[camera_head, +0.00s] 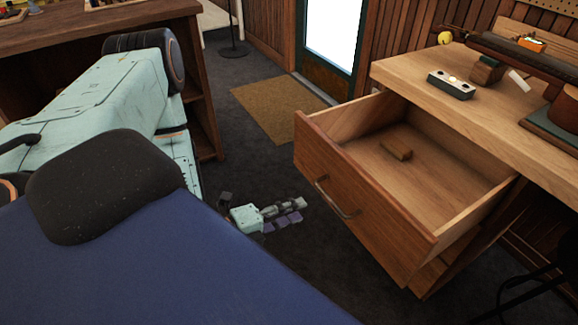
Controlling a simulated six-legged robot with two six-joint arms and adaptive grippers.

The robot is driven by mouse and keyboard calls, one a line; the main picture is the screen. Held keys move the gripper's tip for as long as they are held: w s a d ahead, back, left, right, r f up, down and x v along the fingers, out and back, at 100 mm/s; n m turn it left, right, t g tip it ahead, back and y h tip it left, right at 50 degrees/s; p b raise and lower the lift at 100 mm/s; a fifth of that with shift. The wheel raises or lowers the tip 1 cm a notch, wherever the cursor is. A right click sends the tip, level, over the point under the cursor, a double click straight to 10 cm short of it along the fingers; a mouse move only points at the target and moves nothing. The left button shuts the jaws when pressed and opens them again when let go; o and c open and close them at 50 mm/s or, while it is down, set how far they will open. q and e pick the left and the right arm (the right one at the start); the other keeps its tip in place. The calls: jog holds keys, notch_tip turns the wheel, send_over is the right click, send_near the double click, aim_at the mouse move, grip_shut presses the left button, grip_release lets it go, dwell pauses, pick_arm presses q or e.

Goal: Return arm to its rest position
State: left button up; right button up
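My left gripper (291,212) shows small in the middle of the view, low over the dark floor, to the left of the open drawer's front. It has a pale mint body, grey finger links and purplish pads. No object shows in it, but the gap between its fingers is too small to judge. Most of the arm behind it is hidden by my own mint and dark blue body parts. My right gripper is out of view.
A wooden drawer (328,195) stands pulled out, with a small brown block (396,148) inside. The workbench (468,111) above bears a level-like tool (451,85) and an instrument. A doormat (278,108) lies before the door. A wooden shelf unit (200,85) stands left.

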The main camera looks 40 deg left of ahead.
pick_arm(q)
jog(key=shift+s+r, duration=0.1)
jog(key=shift+s, duration=0.15)
dwell(0.5)
jog(key=s+d+f+n+g+y, duration=0.2)
jog(key=s+f+n+g, duration=0.4)
jog(key=f+n, duration=0.65)
jog(key=s+d+r+n+g+y, duration=0.2)
jog(key=s+n+g, duration=0.6)
jog(key=s, duration=0.5)
jog(key=shift+s+d+r+n+g+y, duration=0.15)
jog(key=shift+d+n+g+y, duration=0.15)
jog(key=shift+d+n+y, duration=0.55)
